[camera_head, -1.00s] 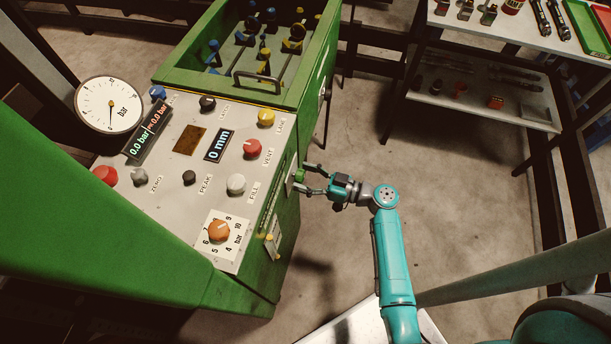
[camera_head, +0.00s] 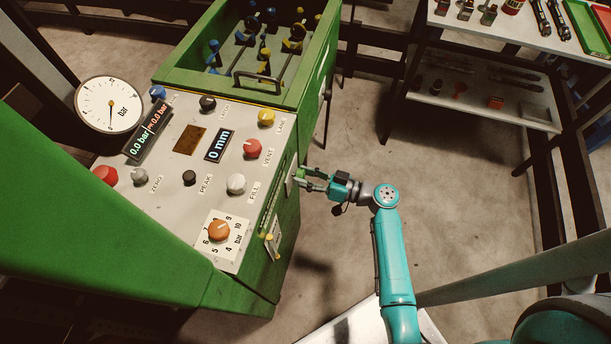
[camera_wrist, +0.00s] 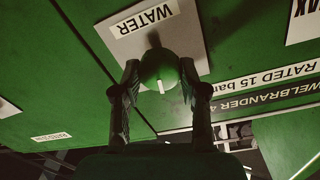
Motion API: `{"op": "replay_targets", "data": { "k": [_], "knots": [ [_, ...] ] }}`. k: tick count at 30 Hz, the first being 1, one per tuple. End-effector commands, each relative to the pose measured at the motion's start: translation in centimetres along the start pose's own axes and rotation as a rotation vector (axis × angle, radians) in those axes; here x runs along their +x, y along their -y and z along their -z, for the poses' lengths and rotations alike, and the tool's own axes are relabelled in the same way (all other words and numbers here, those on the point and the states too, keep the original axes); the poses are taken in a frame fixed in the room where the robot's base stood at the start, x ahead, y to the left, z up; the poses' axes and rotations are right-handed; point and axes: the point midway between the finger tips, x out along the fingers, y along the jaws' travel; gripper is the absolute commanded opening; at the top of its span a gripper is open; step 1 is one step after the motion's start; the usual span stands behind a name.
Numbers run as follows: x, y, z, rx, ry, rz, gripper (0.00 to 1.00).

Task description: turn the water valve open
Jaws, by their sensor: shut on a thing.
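The water valve's green round knob (camera_wrist: 158,70) sits on a light plate (camera_wrist: 128,40) labelled WATER, on the green side of the machine. A white mark shows on the knob's near edge. In the wrist view my gripper (camera_wrist: 158,88) has a finger on each side of the knob and is shut on it. In the head view my gripper (camera_head: 303,179) is at the machine's right side, below the control panel, and its fingers largely hide the knob there.
The green machine's top panel holds several knobs, a pressure dial (camera_head: 109,104) with its needle near zero, and a display (camera_head: 147,134) reading 0.0 bar. A shelf rack (camera_head: 485,90) stands at the upper right. The floor between is clear.

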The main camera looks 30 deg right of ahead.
Motion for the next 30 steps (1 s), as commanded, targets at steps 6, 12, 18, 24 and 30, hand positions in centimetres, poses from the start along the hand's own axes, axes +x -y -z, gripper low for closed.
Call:
{"op": "replay_targets", "data": {
  "k": [6,12,18,24,30],
  "knots": [
    [-0.01,-0.1,0.05,0.193,0.011,-0.003,0.08],
    [-0.01,-0.16,0.07,0.384,0.02,-0.004,0.08],
    [-0.01,-0.25,0.05,0.574,0.03,-0.007,0.08],
    [-0.01,-0.32,0.05,0.764,0.04,-0.009,0.08],
    [-0.01,-0.38,0.03,0.952,0.05,-0.01,0.08]
  ]
}}
